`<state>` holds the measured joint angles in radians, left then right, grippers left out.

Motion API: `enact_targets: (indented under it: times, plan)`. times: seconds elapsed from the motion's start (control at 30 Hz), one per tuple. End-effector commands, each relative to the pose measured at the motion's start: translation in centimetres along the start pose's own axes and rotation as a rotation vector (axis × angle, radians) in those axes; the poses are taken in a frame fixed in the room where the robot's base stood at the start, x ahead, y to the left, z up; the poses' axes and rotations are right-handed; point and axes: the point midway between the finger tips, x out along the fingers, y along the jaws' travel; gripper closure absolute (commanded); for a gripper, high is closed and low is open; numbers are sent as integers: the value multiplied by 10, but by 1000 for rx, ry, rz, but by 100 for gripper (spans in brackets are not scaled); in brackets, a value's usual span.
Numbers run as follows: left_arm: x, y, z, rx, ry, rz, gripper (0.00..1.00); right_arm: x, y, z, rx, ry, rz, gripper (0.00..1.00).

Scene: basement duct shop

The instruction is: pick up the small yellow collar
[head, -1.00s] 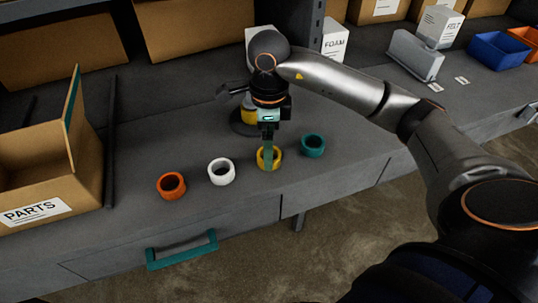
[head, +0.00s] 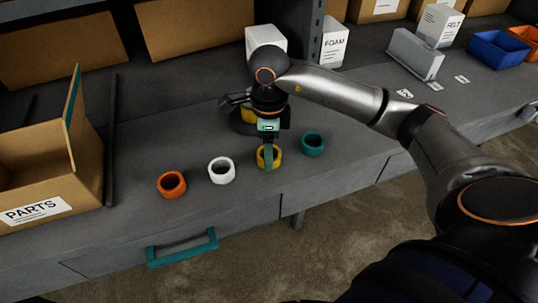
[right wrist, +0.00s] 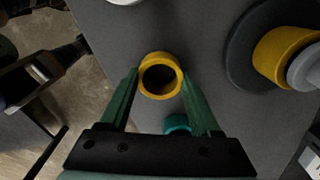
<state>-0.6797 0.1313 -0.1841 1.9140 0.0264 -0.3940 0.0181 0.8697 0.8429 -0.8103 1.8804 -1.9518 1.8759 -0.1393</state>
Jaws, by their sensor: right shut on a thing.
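The small yellow collar (head: 276,156) stands on the grey bench near its front edge, between a white collar (head: 221,171) and a teal collar (head: 313,145). My right gripper (head: 267,157) points down over it and hides part of it. In the right wrist view the yellow collar (right wrist: 160,94) sits between the two green fingers of the right gripper (right wrist: 159,78), which are shut on its sides. It appears to rest on the bench. My left gripper is not in view.
An orange collar (head: 171,185) is at the left of the row. A yellow piece on a dark round base (right wrist: 280,48) stands close behind the gripper. A PARTS box (head: 88,180) is at left. White FOAM (head: 334,42) and FELT boxes, blue and orange bins are at back right.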

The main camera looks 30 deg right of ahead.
Motion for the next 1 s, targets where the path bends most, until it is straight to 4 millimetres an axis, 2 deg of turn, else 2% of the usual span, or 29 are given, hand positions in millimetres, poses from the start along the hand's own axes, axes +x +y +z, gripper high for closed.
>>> enact_targets:
  times: [0.03,0.23,0.5,0.67,0.8,1.0]
  plan:
    - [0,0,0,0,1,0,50,0,0,0,0,0,0,67]
    - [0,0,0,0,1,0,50,0,0,0,0,0,0,89]
    - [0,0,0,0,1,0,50,-1,0,0,0,-1,-1,90]
    - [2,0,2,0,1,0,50,-10,-1,0,0,-2,-2,90]
    - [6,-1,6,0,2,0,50,-32,-2,1,1,-6,-7,90]
    - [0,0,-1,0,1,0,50,-84,38,-2,-6,-4,-10,90]
